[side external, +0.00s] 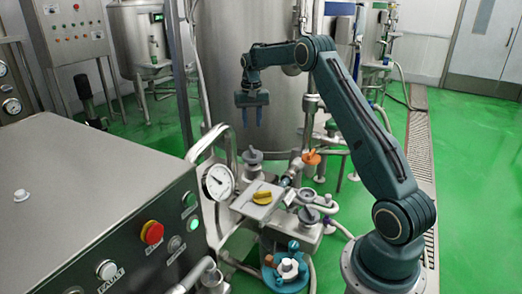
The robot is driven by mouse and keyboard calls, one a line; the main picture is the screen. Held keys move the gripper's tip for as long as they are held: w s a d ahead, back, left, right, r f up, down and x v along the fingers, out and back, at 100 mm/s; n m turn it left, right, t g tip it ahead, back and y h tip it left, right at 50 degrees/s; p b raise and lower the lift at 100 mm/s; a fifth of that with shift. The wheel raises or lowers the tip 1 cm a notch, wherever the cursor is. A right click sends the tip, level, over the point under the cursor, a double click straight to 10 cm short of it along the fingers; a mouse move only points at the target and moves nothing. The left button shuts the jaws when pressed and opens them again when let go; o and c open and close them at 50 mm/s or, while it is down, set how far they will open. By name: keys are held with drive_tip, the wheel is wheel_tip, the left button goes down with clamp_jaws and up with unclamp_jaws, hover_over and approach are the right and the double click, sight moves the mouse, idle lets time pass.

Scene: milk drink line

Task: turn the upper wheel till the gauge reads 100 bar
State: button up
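A round white gauge (217,182) stands on the left of the pipework; its needle is too small to read. Two grey wheels show: the upper one (252,156) just right of and above the gauge, and a lower one (309,215) to the right and nearer the camera. My gripper (252,124) points straight down above the upper wheel, in front of the big steel tank. Its two blue fingers are apart with nothing between them. In the picture the fingertips are above the wheel and do not appear to touch it.
A blue pump-like part (286,268) is in front. A steel control cabinet (75,195) with buttons fills the left. The tank (222,55) stands behind.

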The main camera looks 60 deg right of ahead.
drive_tip(key=shift+r, duration=1.5)
idle(1.7)
drive_tip(key=s+a+r+n+t, duration=0.1)
drive_tip(key=s+a+r+n, duration=0.1)
drive_tip(key=s+a+r, duration=0.6)
drive_tip(key=s+a+r+n+t, duration=0.25)
drive_tip(key=a+r, duration=0.45)
drive_tip(key=a, duration=0.5)
drive_tip(key=s+a+f+n, duration=0.1)
drive_tip(key=s+a, duration=0.3)
drive_tip(key=s, duration=0.3)
drive_tip(key=s+a+f+n+t, duration=0.1)
drive_tip(key=s+a+f+n, duration=0.1)
drive_tip(key=s+a, duration=0.2)
drive_tip(key=s+a+f+n+t, duration=0.1)
drive_tip(key=s+a, duration=0.3)
drive_tip(key=s, duration=0.6)
drive_tip(key=shift+s+f, duration=0.35)
drive_tip(key=shift+f, duration=0.25)
